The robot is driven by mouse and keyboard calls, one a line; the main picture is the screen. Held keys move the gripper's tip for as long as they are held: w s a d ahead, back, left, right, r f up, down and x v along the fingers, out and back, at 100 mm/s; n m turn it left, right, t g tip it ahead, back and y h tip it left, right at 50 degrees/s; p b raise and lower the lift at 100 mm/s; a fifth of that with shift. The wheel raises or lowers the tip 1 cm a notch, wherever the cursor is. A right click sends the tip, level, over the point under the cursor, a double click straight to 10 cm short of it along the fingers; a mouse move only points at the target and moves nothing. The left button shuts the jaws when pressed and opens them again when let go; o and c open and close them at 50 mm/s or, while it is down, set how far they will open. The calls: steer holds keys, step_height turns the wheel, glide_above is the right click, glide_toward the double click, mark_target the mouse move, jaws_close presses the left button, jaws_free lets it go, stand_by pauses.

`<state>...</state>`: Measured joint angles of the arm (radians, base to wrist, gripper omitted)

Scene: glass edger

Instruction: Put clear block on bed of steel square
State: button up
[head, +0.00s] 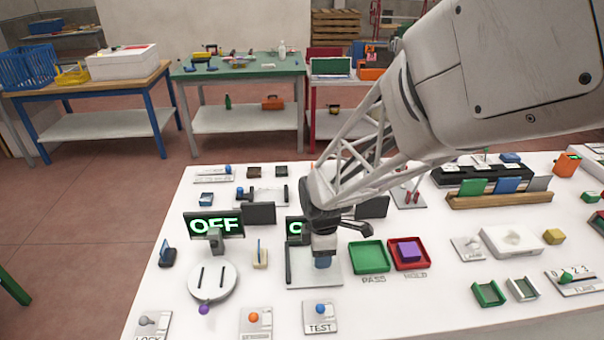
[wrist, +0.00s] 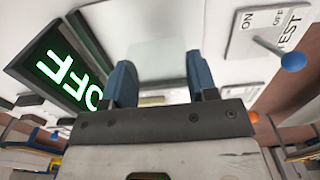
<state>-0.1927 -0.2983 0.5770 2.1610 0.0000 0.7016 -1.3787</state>
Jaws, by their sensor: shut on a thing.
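My gripper (head: 322,262) points down over the pale plate (head: 312,280) with a dark upright edge (head: 289,263) along its left side, which looks like the steel square and its bed. In the wrist view, my gripper's two blue fingers (wrist: 159,68) are closed on a see-through piece, the clear block (wrist: 158,58), whose outline is faint. In the head view the fingers hide the block. The fingertips are low over the plate; I cannot tell whether the block touches it.
A lit OFF display (head: 214,225) stands left of the plate; another is partly hidden behind my gripper. A round slotted disc (head: 213,281) is at left. A TEST switch (head: 320,318) is in front. A green PASS tray (head: 369,257) and red HOLD tray (head: 409,268) with a purple block are right.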

steer(key=shift+f, duration=1.85)
steer(key=shift+f, duration=0.1)
steer(key=o, duration=1)
step_height(320, 180, up, 12)
